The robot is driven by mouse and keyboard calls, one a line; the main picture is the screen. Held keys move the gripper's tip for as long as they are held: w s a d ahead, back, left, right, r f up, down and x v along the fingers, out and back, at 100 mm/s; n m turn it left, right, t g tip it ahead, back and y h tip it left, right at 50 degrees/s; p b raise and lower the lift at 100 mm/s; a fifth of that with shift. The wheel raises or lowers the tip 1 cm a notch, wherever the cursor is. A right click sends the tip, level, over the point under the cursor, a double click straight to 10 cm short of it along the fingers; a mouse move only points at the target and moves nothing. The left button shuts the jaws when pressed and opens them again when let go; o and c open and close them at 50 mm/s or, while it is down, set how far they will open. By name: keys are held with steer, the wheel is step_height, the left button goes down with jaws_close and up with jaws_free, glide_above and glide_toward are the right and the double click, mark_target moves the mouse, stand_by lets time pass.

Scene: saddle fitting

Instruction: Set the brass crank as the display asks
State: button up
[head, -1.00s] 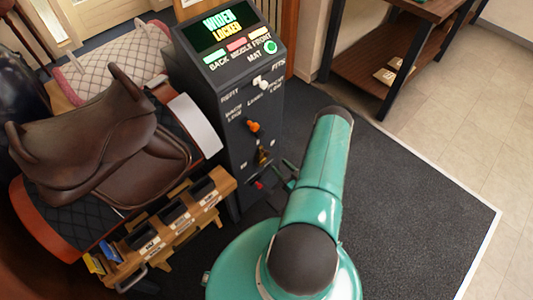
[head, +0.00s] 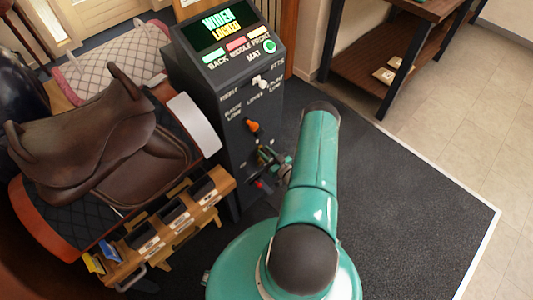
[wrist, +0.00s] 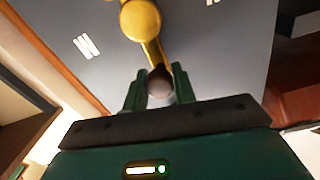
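The brass crank (wrist: 145,22) shows large in the wrist view, its arm running down to a dark knob (wrist: 160,84). The knob sits between the two fingers of my gripper (wrist: 160,88), and I cannot tell whether they press on it. In the head view my gripper (head: 272,160) is at the lower front of the dark console (head: 228,130) and largely covers the crank. The display (head: 219,27) on top reads "WIDEN" and "LOCKED".
An orange knob (head: 252,125) and a white switch (head: 260,83) sit above the crank; a red-tipped part (head: 262,186) is below. A brown saddle (head: 90,145) on a stand is to the left, with a wooden rack (head: 175,222) in front. Dark mat is clear at right.

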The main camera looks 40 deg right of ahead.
jaws_close()
steer(key=shift+d+m, duration=0.15)
steer(key=shift+m, duration=0.15)
steer(key=m, duration=0.1)
steer(key=d+m, duration=0.2)
steer(key=m, duration=0.1)
steer(key=shift+f, duration=0.25)
steer(key=d+m, duration=0.1)
steer(key=m, duration=0.1)
steer(key=d+f+m, duration=0.1)
steer(key=m, duration=0.1)
steer(key=shift+f, duration=0.2)
steer(key=m, duration=0.2)
steer(key=d+f+m, duration=0.1)
steer(key=shift+f+m+g, duration=0.25)
steer(key=shift+m+g, duration=0.05)
steer(key=shift+m, duration=0.1)
steer(key=shift+d+f+m+y, duration=0.15)
steer(key=shift+f+m, duration=0.3)
steer(key=shift+m, duration=0.4)
steer(key=shift+f+m+y, duration=0.2)
steer(key=shift+f+m, duration=0.2)
steer(key=shift+m, duration=0.4)
steer(key=shift+d+f+m+y, duration=0.15)
steer(key=shift+f+m, duration=0.3)
steer(key=shift+m, duration=0.4)
